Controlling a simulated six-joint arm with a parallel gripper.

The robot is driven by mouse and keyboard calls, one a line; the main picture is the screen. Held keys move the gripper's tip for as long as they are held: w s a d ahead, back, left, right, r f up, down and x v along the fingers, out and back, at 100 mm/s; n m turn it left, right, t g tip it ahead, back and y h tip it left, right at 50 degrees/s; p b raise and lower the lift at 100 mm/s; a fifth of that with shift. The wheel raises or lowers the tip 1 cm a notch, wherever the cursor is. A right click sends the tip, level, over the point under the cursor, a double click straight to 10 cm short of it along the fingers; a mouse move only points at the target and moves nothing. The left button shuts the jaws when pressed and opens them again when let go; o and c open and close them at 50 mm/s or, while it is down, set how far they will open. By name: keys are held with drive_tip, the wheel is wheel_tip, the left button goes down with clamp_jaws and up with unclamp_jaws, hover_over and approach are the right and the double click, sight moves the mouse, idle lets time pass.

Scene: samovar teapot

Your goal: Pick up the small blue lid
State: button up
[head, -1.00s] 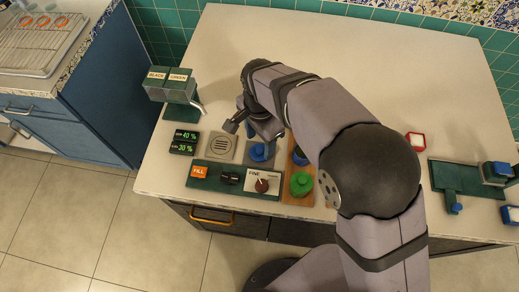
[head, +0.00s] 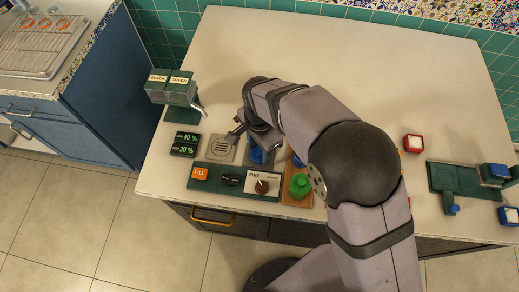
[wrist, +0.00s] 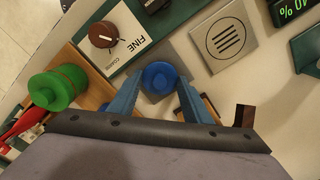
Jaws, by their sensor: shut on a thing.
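The small blue lid (wrist: 160,77) is round with a raised knob and sits over a grey-blue square pad in the wrist view. My gripper (wrist: 160,88) has one finger on each side of the lid and is shut on it. In the head view the lid (head: 257,156) shows partly below my gripper (head: 257,146), which hides the rest. I cannot tell whether the lid is clear of the pad.
A green knobbed piece (head: 300,184) stands on a wooden board to the right. A control panel (head: 232,181) lies in front, and a grey drain plate (head: 222,148) is to the left. A two-label dispenser (head: 175,87) stands at the back left. The table behind is clear.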

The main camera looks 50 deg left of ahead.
sight(260, 151)
drive_tip(key=w+d+r+m+p, duration=0.1)
drive_tip(key=w+r+p, duration=0.1)
drive_tip(key=r, duration=0.6)
drive_tip(key=w+d+r+p, duration=0.1)
drive_tip(key=w+r+p, duration=0.15)
drive_tip(key=r, duration=0.55)
drive_tip(key=w+d+m+p, duration=0.1)
drive_tip(key=w+d+p, duration=0.2)
drive_tip(key=d+p, duration=0.55)
drive_tip(key=shift+w+a+f+n, duration=0.25)
drive_tip(key=shift+a+f+n, duration=0.15)
drive_tip(key=shift+f, duration=0.2)
drive_tip(key=shift+w+a+f+n, duration=0.25)
drive_tip(key=shift+a+f, duration=0.1)
drive_tip(key=shift+f, duration=0.25)
drive_tip(key=shift+w+a+f+n, duration=0.25)
drive_tip(key=shift+a+f+n, duration=0.15)
drive_tip(key=shift+f, duration=0.2)
drive_tip(key=shift+f+b, duration=0.15)
drive_tip(key=shift+b, duration=0.15)
